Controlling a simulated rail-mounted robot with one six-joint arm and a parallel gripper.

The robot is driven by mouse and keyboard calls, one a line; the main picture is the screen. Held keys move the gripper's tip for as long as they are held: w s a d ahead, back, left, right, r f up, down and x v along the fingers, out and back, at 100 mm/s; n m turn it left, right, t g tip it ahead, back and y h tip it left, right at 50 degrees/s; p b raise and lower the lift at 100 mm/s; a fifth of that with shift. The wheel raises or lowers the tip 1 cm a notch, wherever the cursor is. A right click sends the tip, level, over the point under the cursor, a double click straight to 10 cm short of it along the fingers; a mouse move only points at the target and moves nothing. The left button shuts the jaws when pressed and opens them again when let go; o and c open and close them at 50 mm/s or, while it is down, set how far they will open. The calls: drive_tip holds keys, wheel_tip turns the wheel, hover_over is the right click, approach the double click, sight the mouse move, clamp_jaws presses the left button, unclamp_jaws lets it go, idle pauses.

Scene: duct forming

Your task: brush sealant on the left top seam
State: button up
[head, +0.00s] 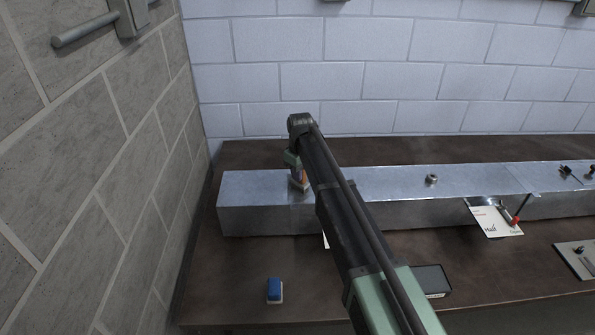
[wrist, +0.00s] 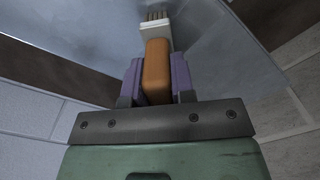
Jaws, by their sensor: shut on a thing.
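My gripper (wrist: 157,82) is shut on the orange handle of a brush (wrist: 157,62) in the wrist view. The brush has a pale ferrule and short tan bristles, which point at the grey metal duct (wrist: 215,45). In the head view the long silver duct (head: 390,184) lies across the table, and my gripper (head: 299,180) is over its left part. The bristles look close to the duct's top; I cannot tell whether they touch. My arm hides part of the duct. A faint crosswise seam (head: 517,178) shows on the right part of the top; no left seam is clearly visible.
A blue block (head: 274,289) and a dark flat device (head: 432,280) lie on the brown table (head: 240,262) in front of the duct. A block wall (head: 100,150) stands close on the left.

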drive_tip(key=shift+s, duration=0.35)
drive_tip(key=shift+s+a, duration=0.15)
drive_tip(key=shift+a, duration=0.85)
drive_tip(key=shift+s+a, duration=0.1)
drive_tip(key=shift+a, duration=0.85)
drive_tip(key=shift+s, duration=0.75)
drive_tip(key=shift+w+d, duration=0.15)
drive_tip(key=shift+d, duration=0.9)
drive_tip(key=shift+w+d, duration=0.15)
drive_tip(key=shift+d, duration=0.9)
drive_tip(key=shift+s+d, duration=0.1)
drive_tip(key=shift+s, duration=0.65)
drive_tip(key=shift+s+a, duration=0.15)
drive_tip(key=shift+a, duration=0.9)
drive_tip(key=shift+s+a, duration=0.1)
drive_tip(key=shift+a, duration=0.9)
wheel_tip(320, 180, up, 6)
drive_tip(key=p, duration=0.6)
